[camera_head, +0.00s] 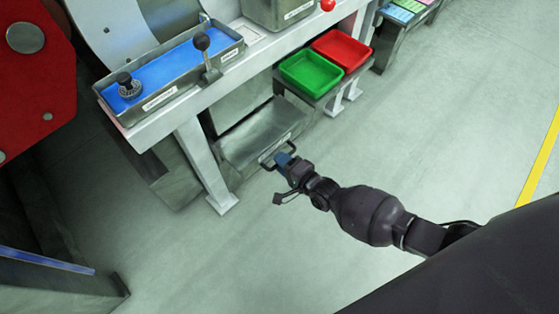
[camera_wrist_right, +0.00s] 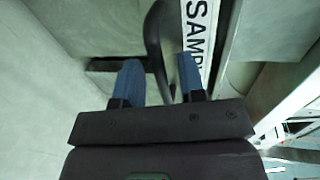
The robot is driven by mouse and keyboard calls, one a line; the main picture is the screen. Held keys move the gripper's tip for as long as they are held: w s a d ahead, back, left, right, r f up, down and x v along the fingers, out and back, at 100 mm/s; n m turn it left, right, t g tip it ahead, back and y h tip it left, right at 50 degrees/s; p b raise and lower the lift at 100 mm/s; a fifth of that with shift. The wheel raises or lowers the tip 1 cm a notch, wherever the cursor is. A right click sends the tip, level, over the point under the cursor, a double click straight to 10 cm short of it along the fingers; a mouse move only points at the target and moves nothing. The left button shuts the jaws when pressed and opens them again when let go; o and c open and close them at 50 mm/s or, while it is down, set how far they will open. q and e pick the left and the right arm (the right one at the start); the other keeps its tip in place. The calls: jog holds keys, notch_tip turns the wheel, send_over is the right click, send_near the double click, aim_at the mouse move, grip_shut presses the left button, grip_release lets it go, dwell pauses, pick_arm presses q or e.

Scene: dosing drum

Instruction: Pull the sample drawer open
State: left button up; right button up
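The sample drawer (camera_head: 250,138) is a grey metal unit low under the bench in the head view, with a small white label. I cannot tell whether it stands out from its housing. Its dark bar handle (camera_head: 267,158) is on the near side. My right gripper (camera_head: 282,159), with blue fingers, is at this handle. In the right wrist view the fingers (camera_wrist_right: 160,75) stand apart with the dark handle bar (camera_wrist_right: 154,35) between them, seemingly not squeezed. A label reading "SAMPL" (camera_wrist_right: 197,25) shows just beyond. My left gripper is not in view.
A green tray (camera_head: 311,72) and a red tray (camera_head: 342,49) sit on a low shelf right of the drawer. A bench leg (camera_head: 205,165) stands to its left. A blue-topped lever panel (camera_head: 170,75) is above. The floor (camera_head: 260,240) in front is clear.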

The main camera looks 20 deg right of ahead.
jog(key=shift+w+a, duration=0.15)
jog(key=shift+w, duration=0.3)
grip_shut()
pick_arm(q)
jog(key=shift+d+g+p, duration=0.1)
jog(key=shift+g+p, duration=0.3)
jog(key=shift+p, duration=0.35)
pick_arm(e)
jog(key=f+v, duration=0.2)
jog(key=v, duration=0.7)
jog(key=s+f+v, duration=0.1)
jog(key=f+v, duration=0.1)
jog(key=v, duration=0.8)
jog(key=shift+f, duration=0.15)
